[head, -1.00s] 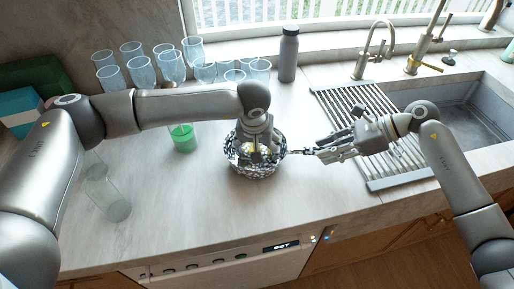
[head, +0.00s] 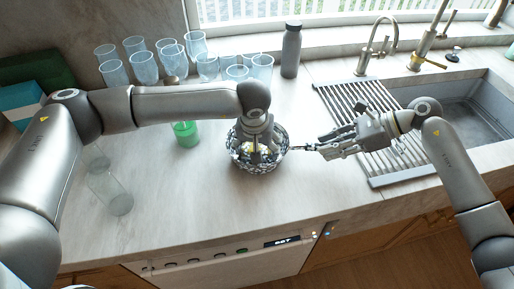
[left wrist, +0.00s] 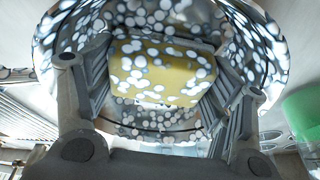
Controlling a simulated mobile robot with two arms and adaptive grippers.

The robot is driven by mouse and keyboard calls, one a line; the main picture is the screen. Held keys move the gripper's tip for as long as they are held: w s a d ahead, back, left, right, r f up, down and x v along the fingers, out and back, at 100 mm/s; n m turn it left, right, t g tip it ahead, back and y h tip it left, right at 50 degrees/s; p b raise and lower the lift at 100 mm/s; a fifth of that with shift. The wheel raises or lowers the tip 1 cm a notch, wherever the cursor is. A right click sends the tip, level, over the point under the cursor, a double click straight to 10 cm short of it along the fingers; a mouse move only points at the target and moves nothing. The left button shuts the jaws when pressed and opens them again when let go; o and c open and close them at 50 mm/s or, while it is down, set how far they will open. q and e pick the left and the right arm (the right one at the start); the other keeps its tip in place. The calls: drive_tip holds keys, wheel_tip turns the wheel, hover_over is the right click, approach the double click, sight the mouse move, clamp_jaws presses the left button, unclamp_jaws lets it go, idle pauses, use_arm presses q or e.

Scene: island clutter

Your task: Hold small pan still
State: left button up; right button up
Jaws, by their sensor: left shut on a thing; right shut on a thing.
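The small pan (head: 262,168) is shiny metal and stands on the counter in the middle of the head view, speckled with white spots like suds. My right gripper (head: 318,148) is shut on its thin handle (head: 300,147), at the pan's right side. My left gripper (head: 251,143) points down into the pan. In the left wrist view the pan (left wrist: 268,50) surrounds the fingers, which are shut on a yellow sponge-like block (left wrist: 155,72) with white spots. The pan's floor is mostly hidden by the gripper and block.
Several clear glasses (head: 144,67) and a grey bottle (head: 291,50) stand at the back. A green-filled glass (head: 186,134) is left of the pan, with a clear glass (head: 110,185) nearer. A drying rack (head: 345,105) and sink (head: 463,95) are right. The front counter is clear.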

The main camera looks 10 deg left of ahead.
use_arm(q)
drive_tip(key=shift+w, duration=0.7)
drive_tip(key=shift+s+a+f, duration=0.15)
drive_tip(key=shift+s, duration=1.1)
drive_tip(key=shift+w, duration=1.25)
